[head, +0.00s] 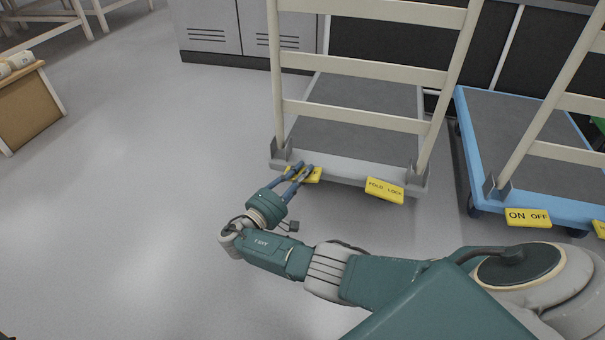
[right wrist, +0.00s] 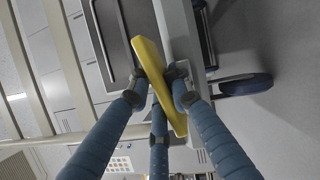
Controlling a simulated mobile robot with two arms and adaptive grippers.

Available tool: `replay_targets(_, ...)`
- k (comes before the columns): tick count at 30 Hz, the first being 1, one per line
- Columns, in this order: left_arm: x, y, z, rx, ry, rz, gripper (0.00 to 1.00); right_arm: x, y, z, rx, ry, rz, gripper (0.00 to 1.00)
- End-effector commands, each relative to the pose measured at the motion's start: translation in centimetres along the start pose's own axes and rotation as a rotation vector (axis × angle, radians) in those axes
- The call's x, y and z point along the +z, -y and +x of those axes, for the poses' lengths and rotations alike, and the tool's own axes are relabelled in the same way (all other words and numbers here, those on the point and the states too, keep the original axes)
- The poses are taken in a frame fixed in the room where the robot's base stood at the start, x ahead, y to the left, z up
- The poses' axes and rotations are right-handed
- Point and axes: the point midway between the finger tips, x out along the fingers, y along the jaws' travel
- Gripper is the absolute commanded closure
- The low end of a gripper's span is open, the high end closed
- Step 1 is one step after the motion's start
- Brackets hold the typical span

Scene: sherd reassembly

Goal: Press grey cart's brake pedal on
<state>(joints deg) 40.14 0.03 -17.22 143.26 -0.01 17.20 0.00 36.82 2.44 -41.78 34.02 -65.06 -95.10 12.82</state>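The grey cart (head: 352,171) stands at the centre of the head view, with a cream rail frame at its near end. Two yellow pedals stick out under its near edge. The right one (head: 385,190) reads FOLD LOCK. The left one (head: 316,175) is partly covered by my right gripper (head: 305,170), so its lettering is hidden. In the right wrist view, the yellow pedal (right wrist: 147,58) lies among the tips of my blue fingers (right wrist: 158,102). The tips are at or very near it; contact is unclear, and so is how far they are closed. My left gripper is out of view.
A blue cart (head: 465,133) with a yellow ON OFF pedal (head: 527,218) stands close on the right. Grey cabinets (head: 215,27) line the back. A wooden box (head: 30,105) is at the far left. The floor left of the grey cart is clear.

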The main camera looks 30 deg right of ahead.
Motion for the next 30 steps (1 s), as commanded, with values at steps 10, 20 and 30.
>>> replay_targets(10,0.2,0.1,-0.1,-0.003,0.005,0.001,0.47,0.0,0.0,0.0,-0.001,0.000,0.002,0.64)
replay_targets(20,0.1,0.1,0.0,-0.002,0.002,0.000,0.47,-0.1,0.1,-4.6,-0.003,-0.005,0.002,0.64)
replay_targets(30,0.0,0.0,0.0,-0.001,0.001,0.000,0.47,-0.1,0.1,-10.8,-0.002,-0.002,0.000,0.64)
